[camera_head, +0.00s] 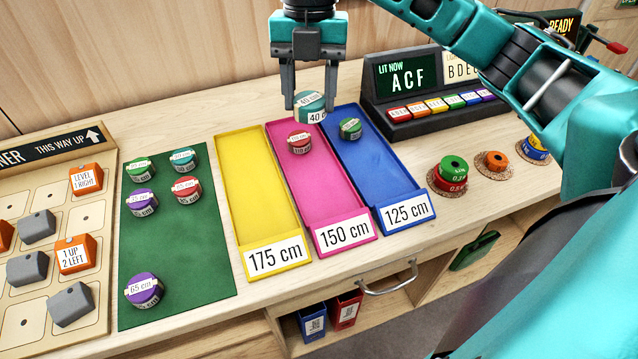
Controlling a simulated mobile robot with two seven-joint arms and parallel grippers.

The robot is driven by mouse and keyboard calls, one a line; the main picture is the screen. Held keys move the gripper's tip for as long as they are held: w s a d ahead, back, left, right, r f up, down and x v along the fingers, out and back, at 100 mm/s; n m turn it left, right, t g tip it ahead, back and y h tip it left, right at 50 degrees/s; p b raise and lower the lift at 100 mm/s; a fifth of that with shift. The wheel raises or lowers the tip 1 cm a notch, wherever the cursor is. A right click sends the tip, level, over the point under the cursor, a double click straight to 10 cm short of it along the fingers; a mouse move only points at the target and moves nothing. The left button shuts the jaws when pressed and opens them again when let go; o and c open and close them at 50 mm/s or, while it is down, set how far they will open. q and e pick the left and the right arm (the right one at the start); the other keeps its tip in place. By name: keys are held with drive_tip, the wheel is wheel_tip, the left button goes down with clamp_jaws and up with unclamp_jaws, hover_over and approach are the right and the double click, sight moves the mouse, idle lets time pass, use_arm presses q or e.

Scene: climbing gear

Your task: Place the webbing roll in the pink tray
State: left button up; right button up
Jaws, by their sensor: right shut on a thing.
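My right gripper (309,97) points down and is shut on a teal webbing roll (311,107) marked 40 cm. In the picture the roll shows at the far end of the pink and blue trays; its exact height above them is hard to tell. The pink tray (325,197), marked 150 cm, lies between a yellow and a blue tray. A small red roll (299,143) sits in its far part. My left gripper is not in view.
The yellow tray (256,200), marked 175 cm, is empty. The blue tray (372,173), marked 125 cm, holds a green roll (350,128). A green mat (185,245) with several rolls lies left. A black button console (425,100) stands behind on the right.

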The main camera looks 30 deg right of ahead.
drive_tip(key=m, duration=0.2)
drive_tip(key=r+m, duration=0.1)
drive_tip(key=m, duration=0.1)
drive_tip(key=d+m+t, duration=0.1)
drive_tip(key=m, duration=0.2)
drive_tip(key=shift+s+r+y, duration=0.1)
drive_tip(key=shift+r+y, duration=0.05)
drive_tip(key=shift+y, duration=0.15)
drive_tip(key=m, duration=0.3)
drive_tip(key=r+m, duration=0.1)
drive_tip(key=m, duration=0.1)
drive_tip(key=shift+d+m+t, duration=0.3)
drive_tip(key=shift+t, duration=0.1)
drive_tip(key=shift+f, duration=0.1)
drive_tip(key=b, duration=0.3)
approach(317, 186)
drive_tip(key=shift+a+f+m, duration=0.3)
drive_tip(key=shift+a, duration=0.15)
wheel_tip(317, 186, down, 5)
drive_tip(key=shift+f, duration=0.1)
drive_tip(key=shift+f, duration=0.1)
drive_tip(key=o, duration=1)
